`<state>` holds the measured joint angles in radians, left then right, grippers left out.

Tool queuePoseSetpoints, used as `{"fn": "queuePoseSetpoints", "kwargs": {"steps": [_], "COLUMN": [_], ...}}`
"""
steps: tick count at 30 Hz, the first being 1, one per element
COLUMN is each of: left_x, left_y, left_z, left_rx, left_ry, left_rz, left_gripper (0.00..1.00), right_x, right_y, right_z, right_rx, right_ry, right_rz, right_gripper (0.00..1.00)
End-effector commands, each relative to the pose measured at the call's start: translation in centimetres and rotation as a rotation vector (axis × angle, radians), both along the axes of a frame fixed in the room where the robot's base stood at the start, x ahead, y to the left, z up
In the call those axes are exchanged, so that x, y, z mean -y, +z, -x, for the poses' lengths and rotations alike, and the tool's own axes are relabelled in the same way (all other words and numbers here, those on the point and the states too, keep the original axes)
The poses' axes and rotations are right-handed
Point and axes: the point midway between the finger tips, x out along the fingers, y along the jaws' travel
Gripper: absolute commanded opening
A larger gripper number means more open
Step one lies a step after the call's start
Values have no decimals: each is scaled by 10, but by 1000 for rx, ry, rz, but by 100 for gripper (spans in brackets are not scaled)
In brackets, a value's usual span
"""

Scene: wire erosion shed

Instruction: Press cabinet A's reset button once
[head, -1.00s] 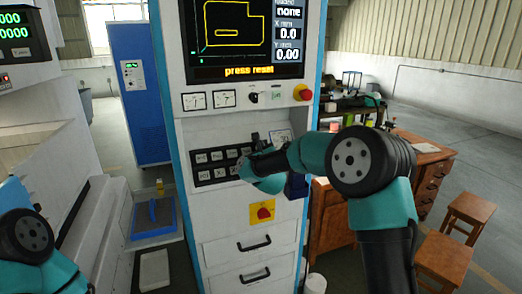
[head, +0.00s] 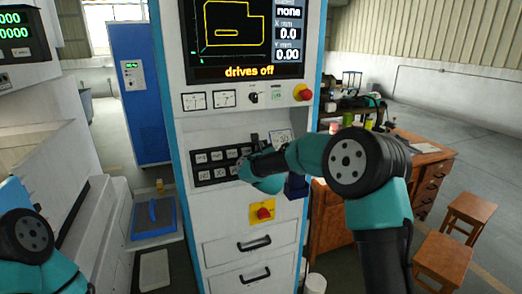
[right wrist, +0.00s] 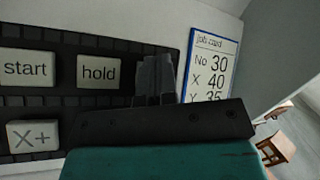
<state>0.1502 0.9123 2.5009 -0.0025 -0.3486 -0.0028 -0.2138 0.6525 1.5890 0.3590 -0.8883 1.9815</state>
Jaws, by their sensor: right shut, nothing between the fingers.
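Cabinet A appears to be the tall white cabinet with blue edges (head: 222,222) in the middle of the head view. Its screen (head: 245,38) reads "drives off" in yellow. Its black key panel (head: 205,181) carries several pale keys. In the right wrist view the "start" key (right wrist: 26,69), "hold" key (right wrist: 98,72) and "X+" key (right wrist: 33,136) are readable. My right gripper (right wrist: 155,78) is shut and empty, its fingertips at the panel's right end, right of "hold". They hide whatever is behind them, so I cannot see the reset button or tell contact. My left gripper is out of view.
A job card (right wrist: 212,65) is right of the panel. Below it a red knob on a yellow plate (head: 263,212) sits above the drawers. Another red knob (head: 302,92) is beneath the screen. A wooden desk (head: 425,165) and stools (head: 468,217) stand at the right.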

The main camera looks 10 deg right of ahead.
Motion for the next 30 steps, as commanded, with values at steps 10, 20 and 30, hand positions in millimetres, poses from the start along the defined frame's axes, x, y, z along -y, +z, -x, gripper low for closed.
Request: {"fn": "queuePoseSetpoints", "kwargs": {"steps": [10,20,30], "left_x": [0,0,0], "left_y": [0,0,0], "left_z": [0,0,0], "left_rx": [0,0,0], "left_ry": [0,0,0], "left_rz": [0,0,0], "left_gripper": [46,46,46], "right_x": [0,1,1], "right_y": [1,9,10], "right_z": [1,12,13], "right_rx": [0,-1,0], "right_ry": [0,1,0], "right_rz": [0,0,0], "right_gripper": [0,0,0]}}
